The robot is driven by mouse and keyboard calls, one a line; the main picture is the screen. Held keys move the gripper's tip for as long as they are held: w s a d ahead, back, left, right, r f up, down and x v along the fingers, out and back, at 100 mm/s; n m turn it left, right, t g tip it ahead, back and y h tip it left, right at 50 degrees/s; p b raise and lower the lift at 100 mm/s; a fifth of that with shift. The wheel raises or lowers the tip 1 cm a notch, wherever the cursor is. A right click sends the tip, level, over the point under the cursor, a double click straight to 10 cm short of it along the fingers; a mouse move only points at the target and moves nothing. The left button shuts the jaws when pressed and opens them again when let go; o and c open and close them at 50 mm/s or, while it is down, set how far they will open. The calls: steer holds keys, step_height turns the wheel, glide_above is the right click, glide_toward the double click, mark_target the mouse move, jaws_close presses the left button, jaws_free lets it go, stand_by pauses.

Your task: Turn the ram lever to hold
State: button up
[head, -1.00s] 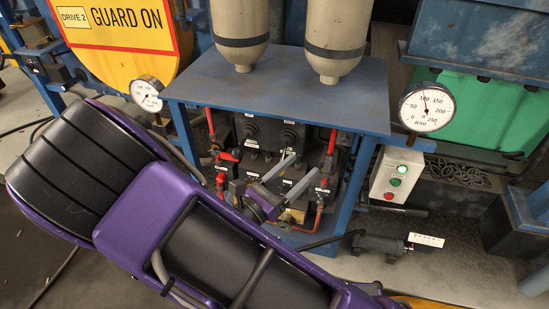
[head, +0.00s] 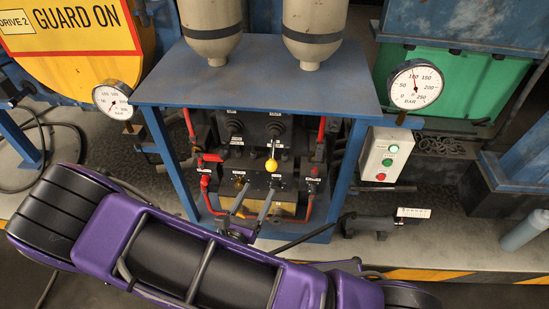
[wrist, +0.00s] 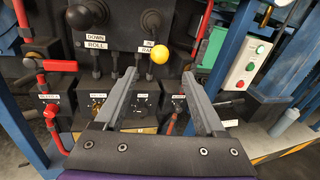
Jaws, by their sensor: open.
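The ram lever, with a yellow ball knob (head: 271,165), stands out from the dark valve block under the blue table. In the wrist view its yellow knob (wrist: 159,55) is beside a partly covered "RAM" label. My gripper (head: 258,187) is open and empty, its two grey fingers pointing at the block. In the wrist view my gripper (wrist: 158,75) has a fingertip on each side, and the knob appears just above and between the tips. I see no contact with the knob. The hold mark cannot be read.
A black-knobbed lever (wrist: 79,17) is by the "ROLL" label. Red-handled valves and pipes (wrist: 57,66) flank the block. Blue table legs (head: 349,180) bound the space. A button box (head: 381,155) and a gauge (head: 415,85) are to the right.

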steer(key=x, duration=1.3)
steer(key=shift+w+d+b, duration=0.15)
steer(key=shift+w+b, duration=0.15)
steer(key=shift+b, duration=0.15)
steer(key=shift+c, duration=0.2)
jaws_close()
stand_by(0.4)
